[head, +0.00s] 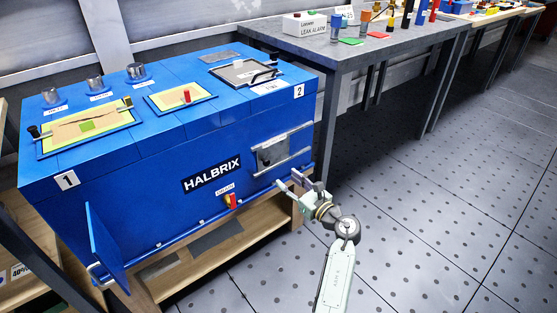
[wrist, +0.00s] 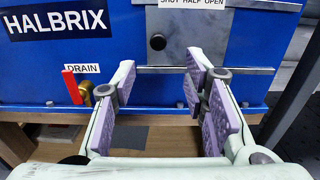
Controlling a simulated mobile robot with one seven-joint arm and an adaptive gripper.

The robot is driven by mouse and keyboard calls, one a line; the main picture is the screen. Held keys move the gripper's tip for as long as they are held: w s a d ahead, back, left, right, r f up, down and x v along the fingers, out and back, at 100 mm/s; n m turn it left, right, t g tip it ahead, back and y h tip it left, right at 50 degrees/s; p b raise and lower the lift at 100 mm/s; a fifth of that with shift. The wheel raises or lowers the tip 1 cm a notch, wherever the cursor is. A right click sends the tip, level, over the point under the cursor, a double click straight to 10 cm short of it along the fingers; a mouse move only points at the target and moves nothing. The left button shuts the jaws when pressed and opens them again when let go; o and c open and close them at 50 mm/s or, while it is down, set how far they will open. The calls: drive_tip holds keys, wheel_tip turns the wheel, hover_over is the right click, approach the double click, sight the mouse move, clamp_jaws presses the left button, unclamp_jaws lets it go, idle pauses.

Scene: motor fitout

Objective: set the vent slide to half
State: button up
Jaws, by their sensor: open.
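The vent slide (head: 272,152) is a grey metal plate with rails on the front of the blue HALBRIX cabinet, near its right end. In the wrist view the plate (wrist: 205,42) carries a round black knob (wrist: 157,42) near its left part. A label reading SHUT HALF OPEN (wrist: 192,4) is above it, partly cut off at the top; no pointer mark is clear. My gripper (head: 291,182) is open and empty, in front of and below the slide. In the wrist view my gripper (wrist: 160,76) has its spread fingers below the knob, apart from it.
A red-handled DRAIN valve (wrist: 74,88) is left of my fingers. An open blue door (head: 104,247) sticks out at the cabinet's left end. The wooden stand (head: 215,252) is below. A grey workbench (head: 345,55) stands behind right. The floor to the right is clear.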

sight(268, 163)
drive_tip(key=b+x, duration=0.2)
drive_tip(key=x, duration=0.8)
drive_tip(key=shift+w+a+r+b, duration=0.1)
drive_tip(key=shift+w+a+b, duration=0.05)
drive_tip(key=shift+a+b, duration=0.15)
drive_tip(key=shift+c, duration=0.5)
clamp_jaws()
